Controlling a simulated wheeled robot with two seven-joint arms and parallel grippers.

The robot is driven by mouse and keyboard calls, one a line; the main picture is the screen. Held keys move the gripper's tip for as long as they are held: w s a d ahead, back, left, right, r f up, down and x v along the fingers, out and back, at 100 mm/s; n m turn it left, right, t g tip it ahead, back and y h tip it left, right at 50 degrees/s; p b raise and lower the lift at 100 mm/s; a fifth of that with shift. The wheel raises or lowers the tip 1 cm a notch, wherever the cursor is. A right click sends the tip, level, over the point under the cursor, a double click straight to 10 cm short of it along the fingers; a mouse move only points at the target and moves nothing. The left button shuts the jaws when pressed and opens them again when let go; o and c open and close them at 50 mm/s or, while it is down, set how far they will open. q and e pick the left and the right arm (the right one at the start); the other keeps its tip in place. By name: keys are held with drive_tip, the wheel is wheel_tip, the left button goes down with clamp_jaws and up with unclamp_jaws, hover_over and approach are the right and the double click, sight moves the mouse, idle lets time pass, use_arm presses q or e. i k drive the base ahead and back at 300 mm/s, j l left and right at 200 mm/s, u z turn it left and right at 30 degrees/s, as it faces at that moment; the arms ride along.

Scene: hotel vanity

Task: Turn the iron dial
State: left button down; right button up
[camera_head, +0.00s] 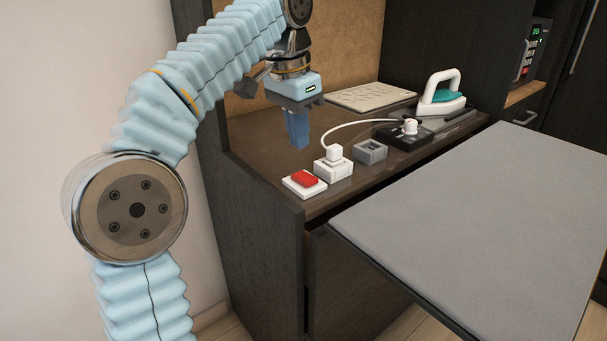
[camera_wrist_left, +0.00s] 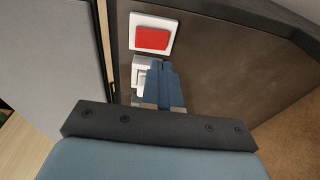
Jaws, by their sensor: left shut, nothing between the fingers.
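A white and teal iron (camera_head: 441,95) stands at the back right of the dark vanity top (camera_head: 262,150). A white round knob, which looks like the dial (camera_head: 410,127), sits on a black box (camera_head: 396,137) in front of the iron. My left gripper (camera_head: 298,143) is shut and empty, pointing down above the left part of the vanity top, well to the left of the dial. In the left wrist view its blue fingers (camera_wrist_left: 161,75) are together beside the red switch, partly hiding the white socket. The dial is not seen there. My right gripper is not in view.
A red switch (camera_head: 304,179) on a white plate, a white socket (camera_head: 333,170) with a corded white plug (camera_head: 334,153), and a grey socket (camera_head: 370,152) line the front edge. A pale board (camera_head: 370,97) lies behind. A grey board (camera_head: 490,215) juts out in front.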

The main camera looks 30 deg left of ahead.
sight(411, 126)
drive_tip(key=k, duration=1)
